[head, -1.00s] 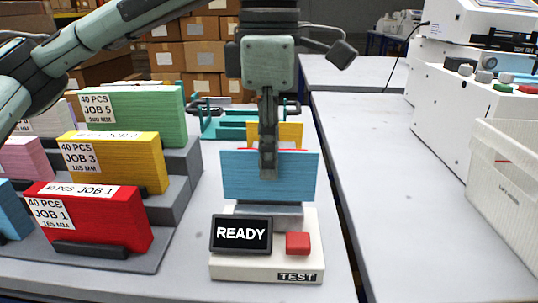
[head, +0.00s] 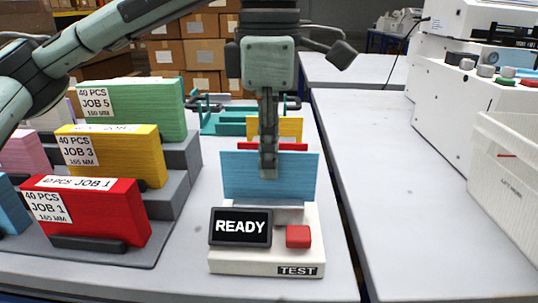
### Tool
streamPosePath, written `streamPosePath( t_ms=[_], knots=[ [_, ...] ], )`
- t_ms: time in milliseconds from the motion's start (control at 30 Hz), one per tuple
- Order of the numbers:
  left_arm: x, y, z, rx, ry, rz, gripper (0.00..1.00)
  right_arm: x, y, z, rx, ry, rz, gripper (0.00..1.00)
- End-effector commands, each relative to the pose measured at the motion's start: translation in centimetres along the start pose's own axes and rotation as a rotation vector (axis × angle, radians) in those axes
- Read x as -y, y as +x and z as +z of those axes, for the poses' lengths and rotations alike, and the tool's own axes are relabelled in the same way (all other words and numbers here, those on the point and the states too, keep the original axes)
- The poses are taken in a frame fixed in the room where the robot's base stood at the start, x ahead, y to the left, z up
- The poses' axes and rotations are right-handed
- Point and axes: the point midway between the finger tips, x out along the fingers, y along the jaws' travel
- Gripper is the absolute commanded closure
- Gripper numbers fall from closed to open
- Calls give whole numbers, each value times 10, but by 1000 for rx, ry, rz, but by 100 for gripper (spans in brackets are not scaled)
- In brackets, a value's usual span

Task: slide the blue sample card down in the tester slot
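The blue sample card (head: 295,180) stands upright above the white tester (head: 222,260), its lower edge at the metal slot part (head: 268,213) behind the screen. The tester's screen (head: 240,228) reads READY, and a red button (head: 298,236) sits to its right. My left gripper (head: 268,172) comes down from above and is shut on the card's upper middle, one finger showing in front of it. The other finger is hidden behind the card. How deep the card sits in the slot cannot be told. My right gripper is not in view.
Stacks of coloured cards on a stepped rack stand at the left, with a red stack (head: 100,215) in front. Yellow and red cards (head: 288,128) and a teal fixture stand behind the blue card. A white bin (head: 505,160) is at the right; the table between is clear.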

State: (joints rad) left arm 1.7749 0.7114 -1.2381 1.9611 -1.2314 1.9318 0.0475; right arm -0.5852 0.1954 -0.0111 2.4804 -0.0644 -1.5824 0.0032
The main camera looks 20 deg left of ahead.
Motion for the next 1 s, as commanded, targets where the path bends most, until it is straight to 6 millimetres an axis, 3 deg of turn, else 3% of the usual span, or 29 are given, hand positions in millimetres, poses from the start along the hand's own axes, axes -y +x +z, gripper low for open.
streamPosePath(
  t_ms=[1000],
  knots=[
    [0, 22, 0, 0, 0, 0, 100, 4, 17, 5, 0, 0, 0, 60]
  ],
)
